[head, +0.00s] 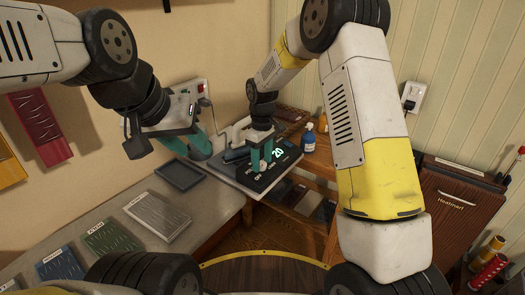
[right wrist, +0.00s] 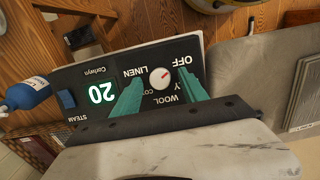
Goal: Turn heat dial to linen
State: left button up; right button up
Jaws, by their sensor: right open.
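The heat dial (right wrist: 160,78) is a small white round knob with a red mark on the black control panel (right wrist: 110,67). The panel appears upside down in the right wrist view. The red mark points up and right, towards the word OFF (right wrist: 183,62). The word LINEN (right wrist: 137,72) is left of the dial. WOOL is below it, and other labels are partly hidden by a finger. My right gripper (right wrist: 162,92) is open, its teal fingers on either side of the dial; contact is not clear. My left gripper (head: 190,148) hangs above the counter, away from the panel.
A green lit 20 (right wrist: 101,93) shows on the panel. A blue bottle (head: 309,138) stands close beside the panel. A grey tray (head: 180,174) and several fabric swatches lie on the counter (head: 215,208) to the left. A wall socket (head: 410,97) is at right.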

grip_shut()
jog(key=shift+m, duration=0.3)
